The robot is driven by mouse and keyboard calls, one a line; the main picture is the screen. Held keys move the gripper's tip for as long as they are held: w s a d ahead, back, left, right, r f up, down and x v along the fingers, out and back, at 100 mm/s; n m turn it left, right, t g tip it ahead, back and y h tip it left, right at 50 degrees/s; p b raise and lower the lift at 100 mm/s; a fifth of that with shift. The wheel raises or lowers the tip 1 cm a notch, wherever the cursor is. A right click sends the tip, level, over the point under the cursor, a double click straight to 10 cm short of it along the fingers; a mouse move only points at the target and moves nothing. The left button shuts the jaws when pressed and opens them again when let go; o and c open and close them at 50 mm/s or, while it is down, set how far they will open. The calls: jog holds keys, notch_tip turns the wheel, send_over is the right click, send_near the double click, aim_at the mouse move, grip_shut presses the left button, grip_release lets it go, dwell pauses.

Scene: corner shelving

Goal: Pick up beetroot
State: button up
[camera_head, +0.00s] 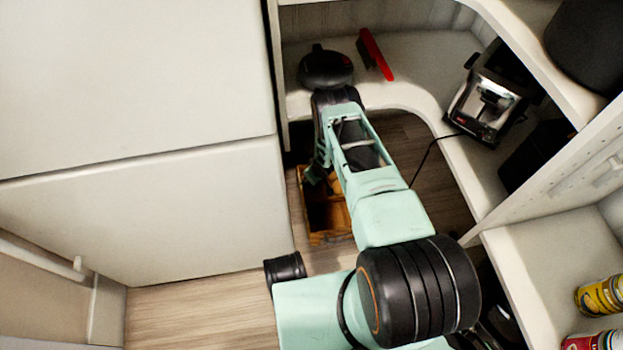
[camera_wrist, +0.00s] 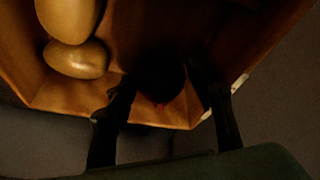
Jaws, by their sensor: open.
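A dark, round thing, likely the beetroot (camera_wrist: 160,76), lies in shadow inside a brown wooden box (camera_wrist: 60,98), with a small reddish patch at its lower edge. My gripper (camera_wrist: 163,92) is open in the wrist view, with one black finger on each side of the dark thing. I cannot tell whether the fingers touch it. In the head view the box (camera_head: 327,238) stands on the floor below my arm. The beetroot cannot be made out there, and my gripper is largely hidden by the arm.
Two smooth tan, potato-like things (camera_wrist: 77,59) lie at the box's left in the wrist view. White cabinet fronts (camera_head: 150,210) stand left of the box. Corner shelves hold a toaster (camera_head: 488,105), a black pan (camera_head: 326,67) and a red-handled thing (camera_head: 375,54).

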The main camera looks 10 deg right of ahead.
jog(key=shift+c, duration=0.6)
jog(key=c, duration=0.9)
jog(key=shift+r, duration=0.1)
